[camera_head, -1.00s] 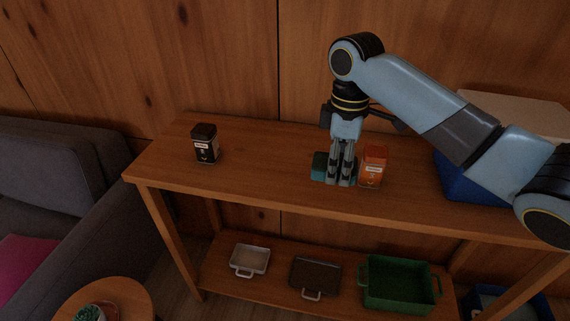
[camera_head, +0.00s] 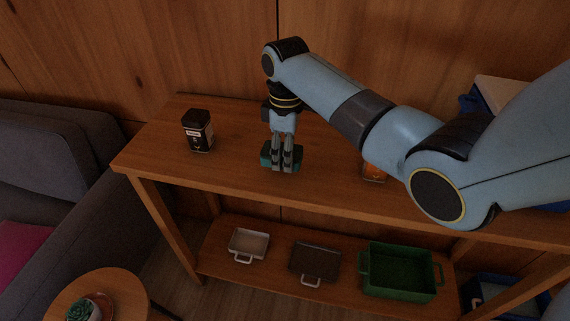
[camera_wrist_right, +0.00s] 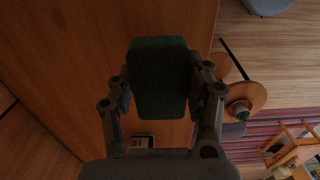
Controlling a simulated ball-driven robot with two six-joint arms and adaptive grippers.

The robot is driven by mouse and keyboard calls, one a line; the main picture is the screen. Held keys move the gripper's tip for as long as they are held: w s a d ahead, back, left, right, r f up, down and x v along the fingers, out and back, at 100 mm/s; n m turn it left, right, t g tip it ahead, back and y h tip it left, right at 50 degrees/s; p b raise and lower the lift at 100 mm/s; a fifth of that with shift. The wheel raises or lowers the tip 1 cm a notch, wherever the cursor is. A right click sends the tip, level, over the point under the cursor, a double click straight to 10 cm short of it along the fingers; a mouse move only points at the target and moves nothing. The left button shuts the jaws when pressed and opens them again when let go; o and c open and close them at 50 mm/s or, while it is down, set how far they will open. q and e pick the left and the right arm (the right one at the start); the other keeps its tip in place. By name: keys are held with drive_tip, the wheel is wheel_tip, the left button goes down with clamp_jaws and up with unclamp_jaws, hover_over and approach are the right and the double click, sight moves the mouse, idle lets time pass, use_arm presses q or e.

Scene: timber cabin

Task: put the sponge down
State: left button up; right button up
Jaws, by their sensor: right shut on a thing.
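The sponge is a dark teal-green block (camera_head: 267,156). It shows large in the right wrist view (camera_wrist_right: 160,78), between the two fingers. My right gripper (camera_head: 287,166) is shut on it, fingers pointing down, over the middle-left of the wooden shelf's top board (camera_head: 235,183). The sponge is at or just above the board; I cannot tell if it touches. My left gripper is in neither view.
A dark jar (camera_head: 198,131) stands left of the sponge on the top board. An orange container (camera_head: 374,170) stands to the right, partly hidden by my arm. The lower board holds a white tray (camera_head: 248,244), a dark tray (camera_head: 315,262) and a green crate (camera_head: 400,271).

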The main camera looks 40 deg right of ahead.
sight(285, 175)
drive_tip(key=shift+a+f, duration=0.15)
drive_tip(key=shift+f, duration=1.9)
drive_tip(key=shift+f, duration=0.1)
drive_tip(key=o, duration=0.7)
wheel_tip(285, 175, up, 12)
drive_tip(key=shift+r+p, duration=0.15)
drive_tip(key=shift+p, duration=0.15)
